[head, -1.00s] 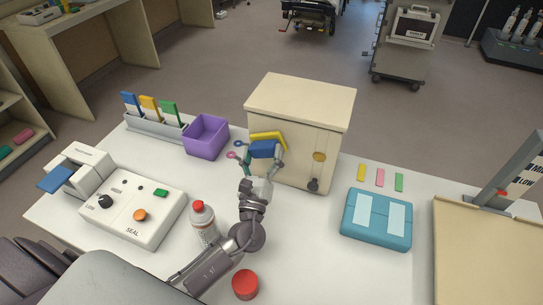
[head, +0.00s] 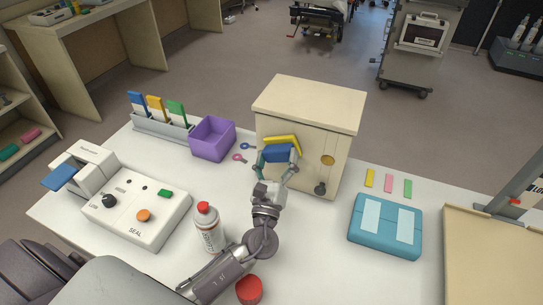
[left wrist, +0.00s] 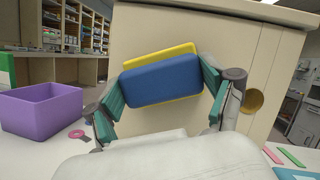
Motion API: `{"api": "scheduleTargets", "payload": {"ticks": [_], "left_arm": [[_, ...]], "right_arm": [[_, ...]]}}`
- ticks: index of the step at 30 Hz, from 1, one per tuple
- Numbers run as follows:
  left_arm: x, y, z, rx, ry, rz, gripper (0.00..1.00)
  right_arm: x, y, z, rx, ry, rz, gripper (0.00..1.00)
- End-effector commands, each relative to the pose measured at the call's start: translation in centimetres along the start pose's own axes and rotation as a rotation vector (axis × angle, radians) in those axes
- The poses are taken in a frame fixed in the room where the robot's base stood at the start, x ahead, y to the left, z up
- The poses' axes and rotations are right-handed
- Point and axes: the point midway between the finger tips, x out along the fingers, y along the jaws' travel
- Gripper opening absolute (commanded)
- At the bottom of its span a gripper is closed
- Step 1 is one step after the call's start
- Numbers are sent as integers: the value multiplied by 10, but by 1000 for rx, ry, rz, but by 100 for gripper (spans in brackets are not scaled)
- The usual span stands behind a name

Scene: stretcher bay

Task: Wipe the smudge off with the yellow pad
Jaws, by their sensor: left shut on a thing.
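The yellow pad (head: 284,140) has a thick blue back and is tilted against the front of the cream cabinet (head: 310,105). My left gripper (head: 277,158) is shut on the pad, with a finger at each side of the blue back. In the left wrist view the pad (left wrist: 163,56) shows as a yellow strip above the blue block, between the fingers of the left gripper (left wrist: 162,85). No smudge shows in these frames; the pad hides part of the cabinet front. My right gripper is not in view.
A purple bin (head: 212,139) and two small ring-handled items stand left of the cabinet. A bottle with a red cap (head: 208,232) and a red lid (head: 249,290) are near my left arm. A teal case (head: 385,226) lies right. A sealer (head: 135,215) is left.

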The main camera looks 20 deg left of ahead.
Motion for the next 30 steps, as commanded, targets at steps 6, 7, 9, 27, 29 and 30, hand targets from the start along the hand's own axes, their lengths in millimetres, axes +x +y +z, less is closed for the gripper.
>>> {"api": "scheduleTargets", "payload": {"ticks": [6,7,9,27,29,30], "left_arm": [[-3,-13,-6,-4,2,-3,55],[-3,-16,-7,-4,1,-3,55],[-5,-21,-9,-3,1,-3,55],[-5,-24,-10,1,-1,-2,55],[-4,-19,-8,3,-1,-2,55],[-4,-15,-6,3,-1,-1,55]], "right_arm": [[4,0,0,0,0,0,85],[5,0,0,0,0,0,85],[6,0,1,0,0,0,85],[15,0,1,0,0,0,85],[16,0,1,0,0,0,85],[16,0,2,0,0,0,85]]}}
